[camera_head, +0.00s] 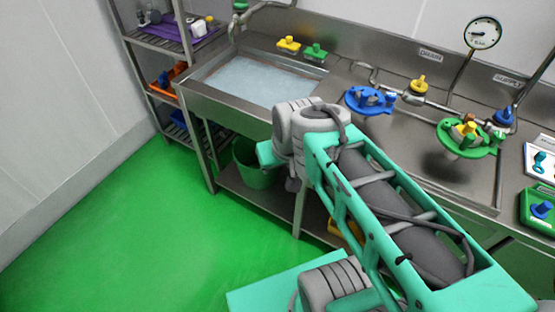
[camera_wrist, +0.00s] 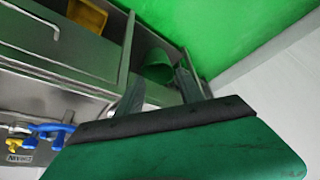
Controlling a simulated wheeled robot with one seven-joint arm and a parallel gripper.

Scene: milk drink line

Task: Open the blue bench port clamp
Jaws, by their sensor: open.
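In the head view the fingers are hidden behind my arm.
A green port with a yellow knob (camera_head: 467,135) lies right of the blue clamp. A water-filled sink (camera_head: 255,82), yellow valve (camera_head: 419,86) and gauge (camera_head: 484,33) stand nearby. A green bucket (camera_head: 254,165) is under the bench. A shelf rack (camera_head: 160,42) stands left. Green floor is clear.

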